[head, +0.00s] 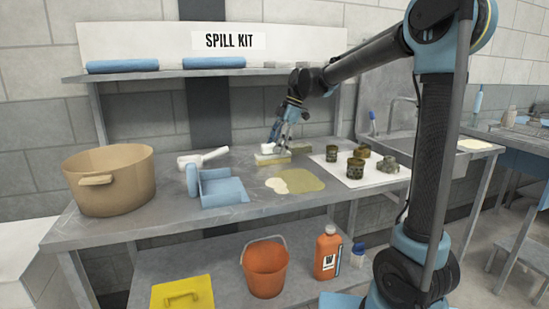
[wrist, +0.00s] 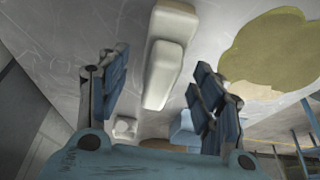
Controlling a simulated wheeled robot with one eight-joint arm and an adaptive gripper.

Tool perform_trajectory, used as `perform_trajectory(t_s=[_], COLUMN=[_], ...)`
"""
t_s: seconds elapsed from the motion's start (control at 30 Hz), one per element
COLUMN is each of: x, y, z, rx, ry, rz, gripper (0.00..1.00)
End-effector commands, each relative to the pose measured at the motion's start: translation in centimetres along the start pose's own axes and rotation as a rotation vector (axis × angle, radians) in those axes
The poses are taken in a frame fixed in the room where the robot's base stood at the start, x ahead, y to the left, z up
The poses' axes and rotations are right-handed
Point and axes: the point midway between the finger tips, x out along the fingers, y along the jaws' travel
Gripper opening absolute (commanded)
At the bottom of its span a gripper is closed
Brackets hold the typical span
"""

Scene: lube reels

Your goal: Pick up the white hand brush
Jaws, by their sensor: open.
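The white hand brush (head: 268,151) appears as a pale block with a yellowish lower part, lying on the grey bench near its back. My gripper (head: 276,138) is above it, fingers pointing down, partly covering it in the head view. In the wrist view the fingers of my gripper (wrist: 163,78) are apart. A long cream-white shape, which looks like the brush (wrist: 168,65), lies in the gap between them, with a raised narrower part on top. I cannot tell whether the fingertips are level with it, and I see no finger touching it.
A large tan pot (head: 110,180) stands at far left. An olive spill (head: 298,181) is in front. A white mat (head: 338,181) with several dark cans is at right.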

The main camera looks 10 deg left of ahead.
Motion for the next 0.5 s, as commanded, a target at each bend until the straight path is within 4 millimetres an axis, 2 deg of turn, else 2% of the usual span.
perform_trajectory(t_s=[0.03, 0.2, 0.47, 0.5], x=[0.7, 2.8, 3.1, 3.1], y=[0.0, 0.1, 0.0, 0.0], z=[-0.5, -0.3, -0.3, -0.3], rx=[-0.004, -0.001, 0.000, 0.000], ry=[0.000, 0.000, 0.000, 0.000], rz=[-0.001, 0.000, 0.000, 0.000], gripper=[0.60, 0.60, 0.60, 0.51])
